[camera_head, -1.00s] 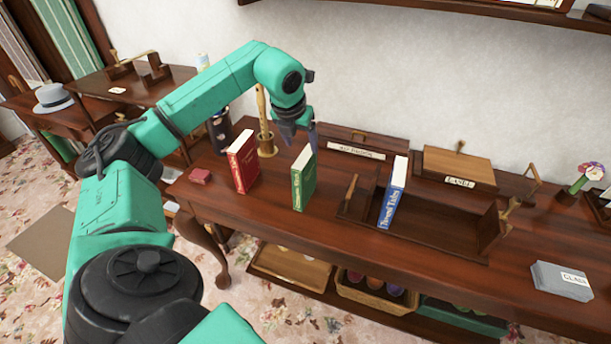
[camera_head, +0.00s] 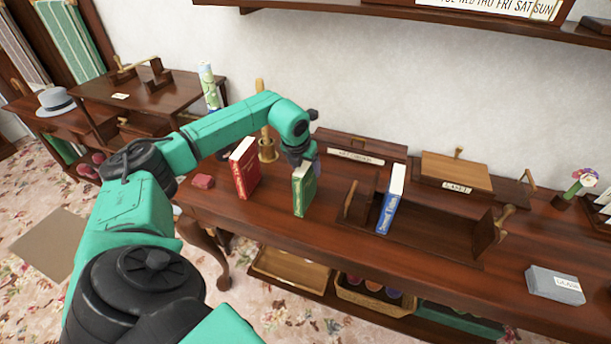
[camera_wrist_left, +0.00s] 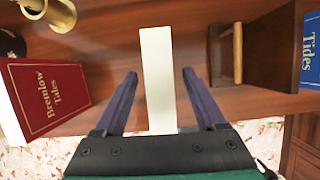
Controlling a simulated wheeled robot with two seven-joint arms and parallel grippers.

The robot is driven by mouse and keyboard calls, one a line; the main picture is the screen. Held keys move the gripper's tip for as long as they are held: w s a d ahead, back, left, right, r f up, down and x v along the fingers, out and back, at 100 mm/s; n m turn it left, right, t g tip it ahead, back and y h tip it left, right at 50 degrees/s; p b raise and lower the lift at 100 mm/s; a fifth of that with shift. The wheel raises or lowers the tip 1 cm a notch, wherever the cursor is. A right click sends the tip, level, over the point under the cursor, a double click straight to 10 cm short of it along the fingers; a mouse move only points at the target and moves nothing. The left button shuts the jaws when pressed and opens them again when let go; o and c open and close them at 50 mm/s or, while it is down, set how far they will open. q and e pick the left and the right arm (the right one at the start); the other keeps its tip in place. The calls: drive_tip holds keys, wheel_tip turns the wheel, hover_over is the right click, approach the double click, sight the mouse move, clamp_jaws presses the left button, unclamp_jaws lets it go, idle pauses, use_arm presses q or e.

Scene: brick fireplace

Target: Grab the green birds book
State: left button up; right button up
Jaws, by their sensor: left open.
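The green book (camera_head: 304,190) stands upright on the dark wooden table, between a red book and a blue book; I cannot read its title. My left gripper (camera_head: 308,158) is just above and behind its top edge in the head view. In the left wrist view the pale page edge of the book (camera_wrist_left: 158,75) lies between the two fingers of my left gripper (camera_wrist_left: 156,88). The fingers are open, with a gap on each side of the book. My right gripper is in neither view.
The blue book (camera_head: 391,200) stands in a wooden rack (camera_head: 440,240) on the right. A brass candlestick-like object (camera_head: 266,150) stands behind. The table front is mostly clear.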

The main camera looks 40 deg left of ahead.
use_arm(q)
drive_tip(key=shift+f, duration=0.15)
drive_tip(key=shift+c, duration=0.3)
clamp_jaws()
idle(1.2)
